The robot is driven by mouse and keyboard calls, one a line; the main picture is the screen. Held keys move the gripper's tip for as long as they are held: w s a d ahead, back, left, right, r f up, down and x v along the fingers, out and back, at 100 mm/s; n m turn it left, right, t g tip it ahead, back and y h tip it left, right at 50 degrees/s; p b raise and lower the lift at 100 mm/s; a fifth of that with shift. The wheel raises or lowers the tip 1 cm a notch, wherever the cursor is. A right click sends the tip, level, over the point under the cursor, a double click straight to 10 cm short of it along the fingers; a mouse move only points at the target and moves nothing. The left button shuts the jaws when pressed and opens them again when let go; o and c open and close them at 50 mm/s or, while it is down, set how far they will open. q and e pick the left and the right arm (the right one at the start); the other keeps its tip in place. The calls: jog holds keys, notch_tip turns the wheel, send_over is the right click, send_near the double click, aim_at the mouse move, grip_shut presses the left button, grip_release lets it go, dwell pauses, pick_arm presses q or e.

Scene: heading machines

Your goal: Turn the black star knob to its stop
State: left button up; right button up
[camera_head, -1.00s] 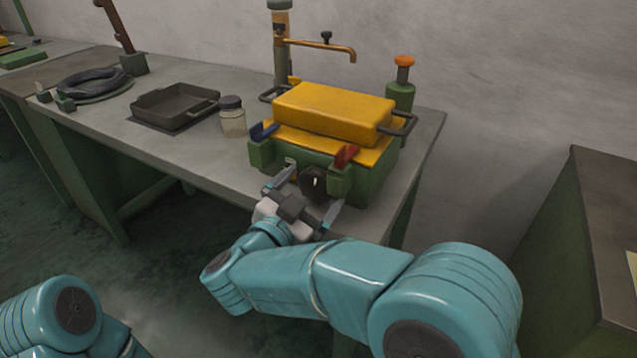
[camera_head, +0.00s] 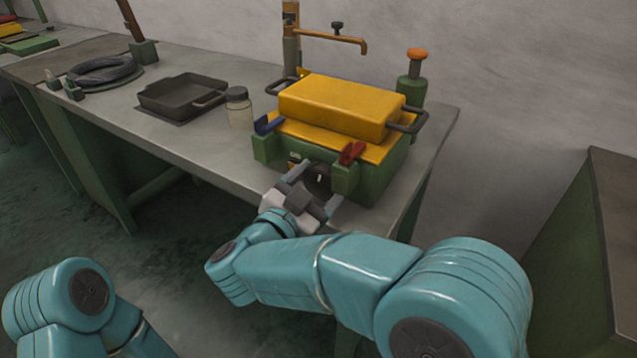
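The black star knob (camera_head: 318,180) is on the front of the green machine (camera_head: 381,178), below the red lever, with a small pale mark on its face. My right gripper (camera_head: 318,187) reaches it from the front. Its two fingers lie close against opposite sides of the knob and look shut on it. The gripper body hides the lower part of the knob, and the exact finger contact is hard to see. My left arm shows at the lower left; its gripper is out of view.
The machine carries a yellow block (camera_head: 341,104), a blue lever (camera_head: 268,124) and a red lever (camera_head: 352,152). A jar (camera_head: 239,108), a dark tray (camera_head: 180,97) and a coiled hose (camera_head: 103,72) stand leftward on the bench (camera_head: 140,118).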

jog(key=shift+f+m+b, duration=0.15)
jog(key=shift+m+b, duration=0.15)
jog(key=shift+b, duration=0.1)
jog(key=m+b, duration=0.4)
jog(key=shift+f, duration=0.15)
jog(key=shift+r+m, duration=0.25)
jog(key=shift+m, duration=0.35)
jog(key=o, duration=0.9)
jog(key=shift+o, duration=0.7)
